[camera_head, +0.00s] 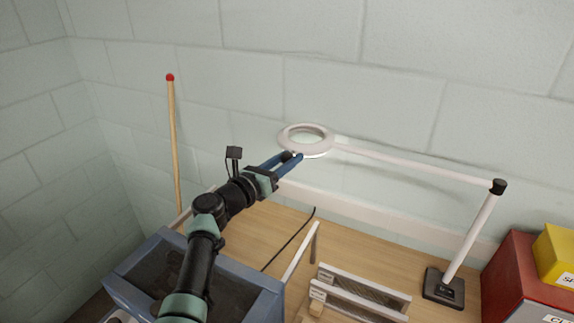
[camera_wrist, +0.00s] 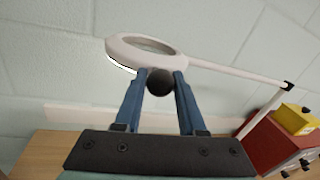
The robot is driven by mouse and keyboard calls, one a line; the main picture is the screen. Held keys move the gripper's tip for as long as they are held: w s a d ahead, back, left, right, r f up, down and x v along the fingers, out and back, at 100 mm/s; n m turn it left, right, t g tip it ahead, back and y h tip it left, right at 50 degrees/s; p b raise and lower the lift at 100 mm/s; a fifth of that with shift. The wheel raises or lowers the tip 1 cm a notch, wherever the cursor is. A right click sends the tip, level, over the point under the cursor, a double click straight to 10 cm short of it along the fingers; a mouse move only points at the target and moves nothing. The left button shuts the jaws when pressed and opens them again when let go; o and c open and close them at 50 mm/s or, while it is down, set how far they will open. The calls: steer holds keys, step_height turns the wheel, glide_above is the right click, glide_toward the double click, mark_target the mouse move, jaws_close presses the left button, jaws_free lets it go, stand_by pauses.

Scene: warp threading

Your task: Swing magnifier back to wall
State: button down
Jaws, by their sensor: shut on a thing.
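The magnifier (camera_head: 284,139) is a white ring head on a long white arm (camera_head: 415,164). The arm runs right to a white post on a dark base (camera_head: 445,287) on the bench. The head is close to the wall, above the bench. My gripper (camera_head: 293,156) has its blue fingers at the near edge of the head. In the wrist view, the fingers (camera_wrist: 160,82) close on a dark round knob (camera_wrist: 159,82) at the near rim of the magnifier head (camera_wrist: 125,50). The far side of the knob is hidden.
A wooden stick with a red tip (camera_head: 173,130) stands at the left wall. A blue-grey bin (camera_head: 135,290) is under my arm. White frames (camera_head: 365,290) lie on the wooden bench (camera_head: 262,222). Red (camera_head: 515,275) and yellow (camera_head: 556,250) boxes stand at the right.

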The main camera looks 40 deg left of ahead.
steer(key=shift+w+a+r, duration=0.1)
steer(key=shift+r, duration=0.15)
steer(key=shift+r, duration=0.1)
steer(key=c, duration=0.5)
jaws_free()
steer(key=shift+s+a+f, duration=0.15)
steer(key=shift+s+f, duration=0.15)
steer(key=shift+s, duration=0.1)
steer(key=s, duration=1.2)
steer(key=shift+d+r, duration=0.1)
steer(key=shift+d, duration=0.2)
